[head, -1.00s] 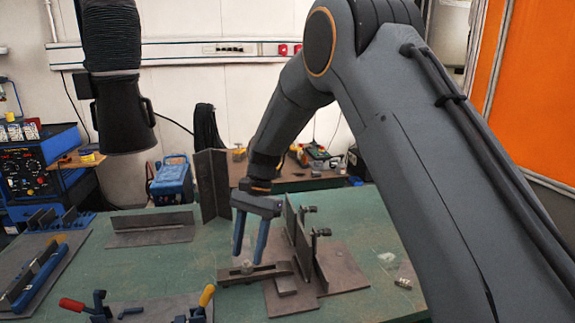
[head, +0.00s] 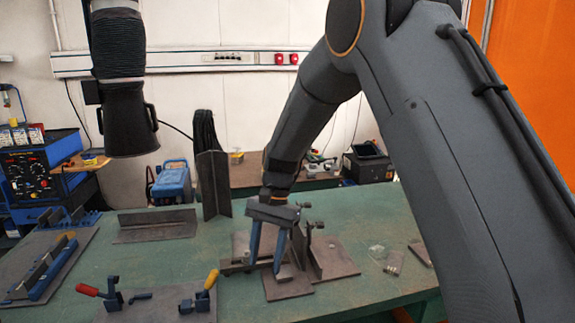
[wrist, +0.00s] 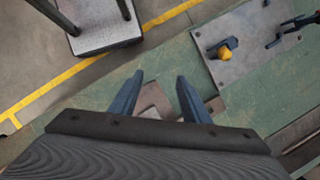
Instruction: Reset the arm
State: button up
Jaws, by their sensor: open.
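My gripper (head: 267,248) is open and nothing shows between its two blue fingers. In the head view it hangs pointing down in front of a steel fixture (head: 333,262) with upright plates on the green table. In the wrist view my gripper (wrist: 158,82) has its fingers apart, with part of a brown steel plate (wrist: 154,98) seen between and below them. The fingers hide part of the fixture in the head view. I cannot tell whether the fingertips touch it.
A clamp plate with red and yellow handles (head: 150,305) lies at the table's front. An angle piece (head: 155,226) and a tall upright angle (head: 213,185) stand behind. A black fume hood (head: 128,125) hangs at left. Green table (head: 205,262) is bare between them.

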jog(key=s+d+n+t+h, duration=0.1)
jog(key=s+d+n+t, duration=0.1)
jog(key=s+d, duration=0.7)
jog(key=s+d+n+t, duration=0.2)
jog(key=s+d, duration=0.7)
jog(key=d, duration=0.7)
jog(key=shift+s+r+n+h, duration=0.15)
jog(key=shift+r+n+h, duration=0.15)
jog(key=shift+r+h, duration=0.1)
